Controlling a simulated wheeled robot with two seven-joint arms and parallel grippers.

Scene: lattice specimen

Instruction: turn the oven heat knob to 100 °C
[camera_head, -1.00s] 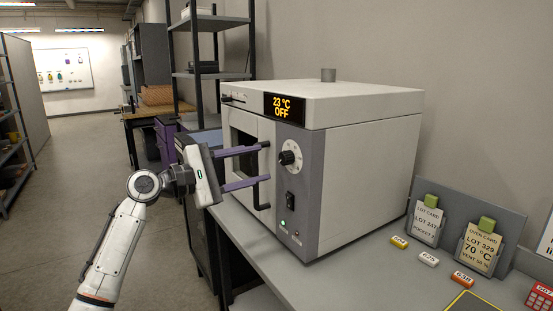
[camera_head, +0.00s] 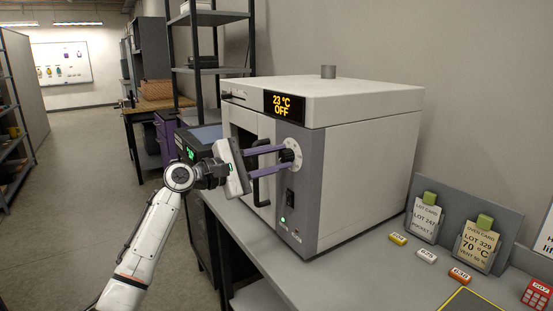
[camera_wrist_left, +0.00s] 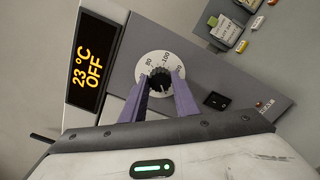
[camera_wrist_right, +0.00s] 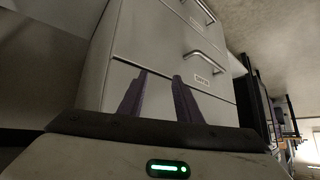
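The oven (camera_head: 365,160) stands on the bench, its display (camera_head: 284,104) reading 23 °C OFF. The same display shows in the left wrist view (camera_wrist_left: 88,62). The black heat knob (camera_wrist_left: 160,82) sits in a white numbered dial ring (camera_wrist_left: 152,58); 80 and 100 are legible. My left gripper (camera_head: 286,154) is at the knob, its purple fingers on either side of it. They look open around it; contact is not clear. The fingers and angle hide much of the knob in the head view. My right gripper (camera_wrist_right: 160,85) is open and empty, facing drawers.
The oven door handle (camera_head: 262,172) lies close beside the left gripper. A black switch (camera_head: 290,198) is below the dial. Card holders (camera_head: 478,244) and small coloured labels (camera_head: 427,256) are on the bench at right. Grey drawers (camera_wrist_right: 205,40) stand before the right gripper.

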